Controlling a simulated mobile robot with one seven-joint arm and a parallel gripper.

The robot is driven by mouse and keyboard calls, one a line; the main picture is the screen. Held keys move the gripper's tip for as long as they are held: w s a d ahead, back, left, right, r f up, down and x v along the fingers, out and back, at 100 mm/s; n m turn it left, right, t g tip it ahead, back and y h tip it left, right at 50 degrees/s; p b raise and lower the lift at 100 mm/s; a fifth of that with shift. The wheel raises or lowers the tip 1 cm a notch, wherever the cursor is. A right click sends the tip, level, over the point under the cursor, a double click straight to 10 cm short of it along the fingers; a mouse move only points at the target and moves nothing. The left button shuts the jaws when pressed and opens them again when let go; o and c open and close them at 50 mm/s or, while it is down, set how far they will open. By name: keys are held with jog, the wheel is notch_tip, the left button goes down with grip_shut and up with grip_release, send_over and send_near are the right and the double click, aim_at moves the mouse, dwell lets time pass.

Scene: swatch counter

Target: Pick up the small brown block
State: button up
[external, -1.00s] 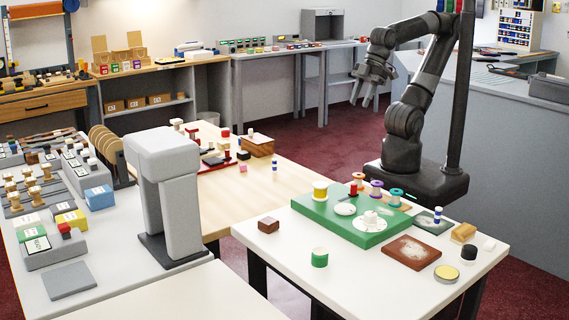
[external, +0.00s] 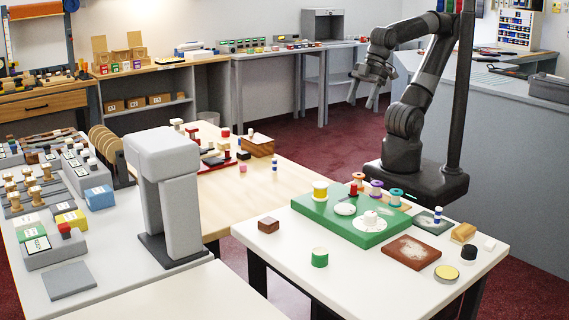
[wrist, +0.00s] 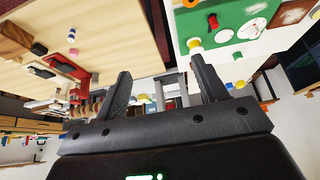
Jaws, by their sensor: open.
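The small brown block (external: 268,225) is a reddish-brown box lying on the white table near its left corner, left of the green board. My gripper (external: 362,92) is raised in the air behind the table, well apart from the block. Its two fingers are spread with nothing between them, as the wrist view (wrist: 160,70) also shows. I cannot make out the brown block clearly in the wrist view.
The green board (external: 312,208) carries a yellow-topped cylinder (external: 320,190) and white discs. A green cylinder (external: 319,257), a dark red-brown tray (external: 413,252) and a tan block (external: 463,233) share the table. A tall grey stand (external: 172,195) rises at left. The table's front is clear.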

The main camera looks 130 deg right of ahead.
jog(key=w+a+r+g, duration=0.1)
jog(key=w+r, duration=0.3)
jog(key=w, duration=0.7)
jog(key=n+g, duration=0.2)
jog(key=g, duration=0.3)
send_over(268, 221)
notch_tip(268, 221, down, 16)
jog(key=f, duration=0.1)
notch_tip(268, 221, down, 4)
jog(key=shift+a+f, duration=0.1)
jog(key=shift+a, duration=0.05)
jog(key=f, duration=0.6)
jog(key=shift+s+d+f, duration=0.1)
jog(key=shift+d+f, duration=0.1)
jog(key=c, duration=1.1)
